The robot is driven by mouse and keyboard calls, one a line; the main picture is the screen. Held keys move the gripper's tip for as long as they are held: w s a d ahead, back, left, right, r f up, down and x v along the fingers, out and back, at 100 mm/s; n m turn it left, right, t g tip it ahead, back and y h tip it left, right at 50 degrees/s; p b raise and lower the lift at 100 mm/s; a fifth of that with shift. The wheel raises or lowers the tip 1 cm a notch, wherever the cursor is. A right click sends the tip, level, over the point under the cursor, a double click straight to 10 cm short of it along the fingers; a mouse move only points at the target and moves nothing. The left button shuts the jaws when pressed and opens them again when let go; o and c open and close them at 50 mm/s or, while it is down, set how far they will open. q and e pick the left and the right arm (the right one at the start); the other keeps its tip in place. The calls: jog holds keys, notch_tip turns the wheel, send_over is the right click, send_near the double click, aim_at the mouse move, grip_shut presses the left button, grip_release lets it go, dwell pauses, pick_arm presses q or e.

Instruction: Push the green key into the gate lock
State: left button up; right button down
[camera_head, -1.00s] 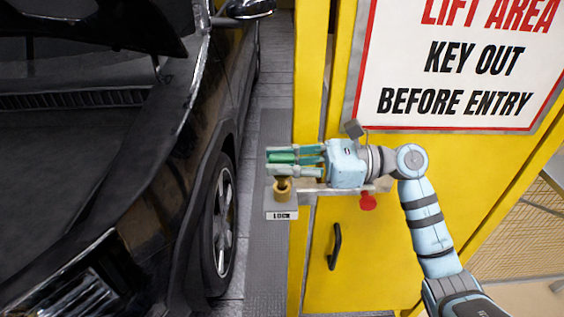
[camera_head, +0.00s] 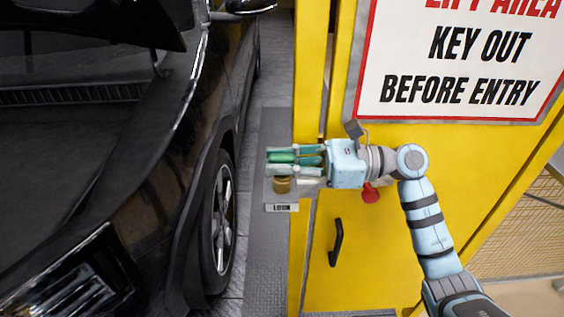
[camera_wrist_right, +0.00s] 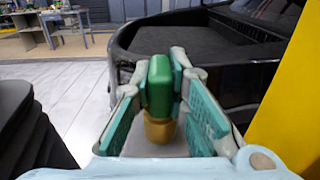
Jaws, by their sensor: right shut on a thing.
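My right gripper (camera_head: 290,160) reaches in from the right, its fingers pointing left, and is shut on the green key (camera_head: 282,156). In the right wrist view the key's green head (camera_wrist_right: 159,84) stands upright between the two finger pads. The brass gate lock (camera_head: 281,185) is directly below the key on a grey bracket (camera_head: 270,196) with a small label. The lock also shows just under the key in the right wrist view (camera_wrist_right: 159,130). The key's lower part is hidden, so I cannot tell whether it is inside the lock. My left gripper is out of view.
A yellow gate (camera_head: 385,240) with a black handle (camera_head: 336,243) and a red knob (camera_head: 371,192) is behind my right arm. A warning sign (camera_head: 455,65) is above. A black car (camera_head: 120,180) fills the left. A strip of grey floor lies between.

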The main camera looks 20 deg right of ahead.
jog(key=shift+f, duration=0.15)
jog(key=c, duration=2)
grip_release()
jog(key=o, duration=0.5)
jog(key=v, duration=1.2)
